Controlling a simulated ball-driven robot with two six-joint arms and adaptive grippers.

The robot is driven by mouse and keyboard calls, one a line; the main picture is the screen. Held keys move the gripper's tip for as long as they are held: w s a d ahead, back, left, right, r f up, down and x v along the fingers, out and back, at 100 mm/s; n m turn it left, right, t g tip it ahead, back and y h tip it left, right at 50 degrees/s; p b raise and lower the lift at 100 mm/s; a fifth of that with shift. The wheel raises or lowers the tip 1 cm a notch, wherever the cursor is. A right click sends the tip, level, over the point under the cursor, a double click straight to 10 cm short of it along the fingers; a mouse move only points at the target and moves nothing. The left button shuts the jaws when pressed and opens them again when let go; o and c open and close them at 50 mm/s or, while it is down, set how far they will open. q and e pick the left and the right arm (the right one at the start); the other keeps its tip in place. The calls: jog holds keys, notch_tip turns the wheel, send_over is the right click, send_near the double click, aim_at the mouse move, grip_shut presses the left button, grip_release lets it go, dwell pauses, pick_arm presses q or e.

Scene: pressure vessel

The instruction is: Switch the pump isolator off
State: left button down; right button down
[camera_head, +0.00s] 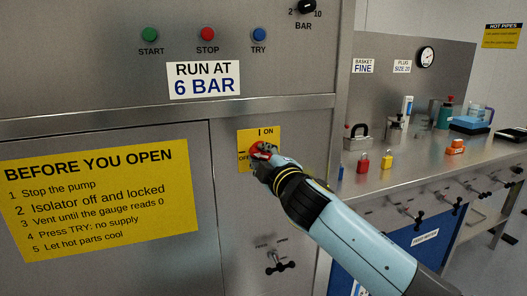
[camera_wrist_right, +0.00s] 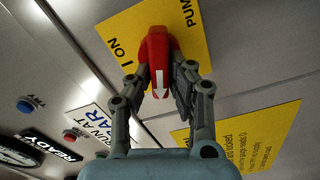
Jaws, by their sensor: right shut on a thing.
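The pump isolator is a red handle (camera_head: 262,149) on a yellow plate (camera_head: 268,134) on the steel panel. The plate reads "I ON" at the top and "OFF" at the left, partly covered. My right gripper (camera_head: 264,156) is shut on the red handle. In the right wrist view the handle (camera_wrist_right: 156,45) sits between both fingers of the gripper (camera_wrist_right: 163,82), and a white arrow on it points down the picture. I cannot tell which mark the arrow meets. My left gripper is not in view.
A "BEFORE YOU OPEN" sign (camera_head: 100,196) is on the door at left. START (camera_head: 149,35), STOP (camera_head: 207,34) and TRY (camera_head: 259,34) buttons are above. A small valve handle (camera_head: 279,264) is below the isolator. A bench (camera_head: 400,178) with padlocks and tools stands at right.

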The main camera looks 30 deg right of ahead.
jog(key=shift+f+n+p, duration=0.15)
jog(key=shift+n+p, duration=0.1)
jog(key=shift+n, duration=0.75)
jog(key=shift+f+n+p, duration=0.1)
jog(key=shift+n+p, duration=0.15)
jog(key=shift+n, duration=0.75)
jog(key=c, duration=1.2)
grip_release()
jog(key=shift+c, duration=0.2)
jog(key=v, duration=1.2)
jog(key=shift+a, duration=0.1)
